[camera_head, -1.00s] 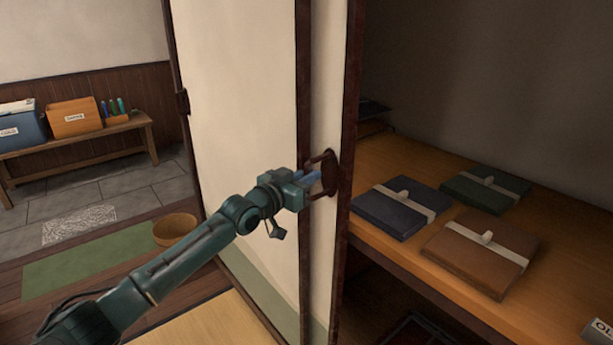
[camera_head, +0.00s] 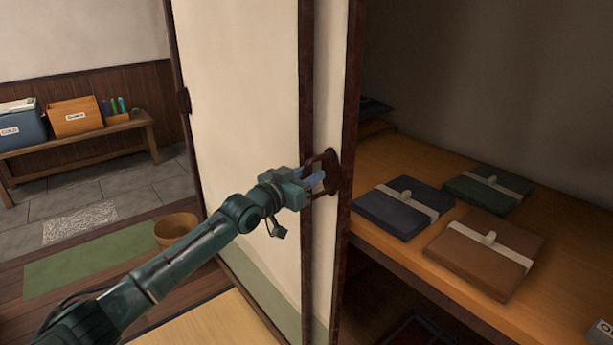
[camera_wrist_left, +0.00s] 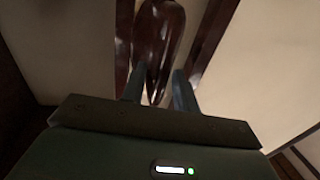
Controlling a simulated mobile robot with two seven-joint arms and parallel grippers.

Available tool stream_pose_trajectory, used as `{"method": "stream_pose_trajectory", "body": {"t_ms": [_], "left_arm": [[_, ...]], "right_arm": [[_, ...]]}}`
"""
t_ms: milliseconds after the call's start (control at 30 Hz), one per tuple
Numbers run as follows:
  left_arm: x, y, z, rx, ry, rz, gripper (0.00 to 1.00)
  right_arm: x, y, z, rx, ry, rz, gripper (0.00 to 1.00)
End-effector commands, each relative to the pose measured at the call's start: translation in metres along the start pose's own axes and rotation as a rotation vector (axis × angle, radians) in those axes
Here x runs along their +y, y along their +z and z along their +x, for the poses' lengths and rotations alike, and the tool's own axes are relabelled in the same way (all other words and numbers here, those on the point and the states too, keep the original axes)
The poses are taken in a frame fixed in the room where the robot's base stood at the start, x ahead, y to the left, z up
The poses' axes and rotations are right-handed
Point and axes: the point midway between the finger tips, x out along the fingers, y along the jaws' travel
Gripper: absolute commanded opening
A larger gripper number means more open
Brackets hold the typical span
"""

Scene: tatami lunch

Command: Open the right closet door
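The right closet door (camera_head: 327,95) is a cream panel with dark brown edging, slid left so the closet's right side stands open. Its dark handle (camera_head: 332,170) is near the panel's edge. My left gripper (camera_head: 318,178) is at this handle with its two blue fingers apart. In the left wrist view the glossy dark handle (camera_wrist_left: 158,50) shows beyond and between the spread fingers (camera_wrist_left: 158,92); I cannot tell whether a finger touches it. My right gripper is out of view.
Another cream door panel (camera_head: 240,120) stands to the left. Inside the closet, a wooden shelf (camera_head: 400,160) bears a navy folded item (camera_head: 390,215), a green one (camera_head: 475,192) and a brown one (camera_head: 470,265). A basket (camera_head: 177,231) and a bench (camera_head: 75,139) are at left.

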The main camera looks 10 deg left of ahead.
Motion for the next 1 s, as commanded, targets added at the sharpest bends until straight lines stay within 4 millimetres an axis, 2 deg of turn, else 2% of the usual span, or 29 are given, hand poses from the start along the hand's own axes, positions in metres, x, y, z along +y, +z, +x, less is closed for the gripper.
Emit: {"method": "stream_pose_trajectory", "body": {"t_ms": [133,267,500,700,833,1000], "left_arm": [[0.000,0.000,-0.006,-0.001,0.000,-0.001,0.30],[0.000,0.001,-0.023,-0.001,0.000,-0.001,0.30],[0.000,0.002,-0.077,-0.003,0.000,0.002,0.30],[0.000,0.001,-0.114,-0.003,-0.001,0.001,0.30],[0.000,0.001,-0.127,-0.002,-0.001,0.001,0.30],[0.000,0.000,-0.132,0.000,0.000,0.001,0.30]], "right_arm": [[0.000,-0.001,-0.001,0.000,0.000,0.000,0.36],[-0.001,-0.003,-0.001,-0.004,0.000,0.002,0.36],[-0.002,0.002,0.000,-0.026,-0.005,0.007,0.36],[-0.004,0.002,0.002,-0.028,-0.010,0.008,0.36],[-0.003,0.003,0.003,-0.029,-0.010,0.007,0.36],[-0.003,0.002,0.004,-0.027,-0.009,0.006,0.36]]}}
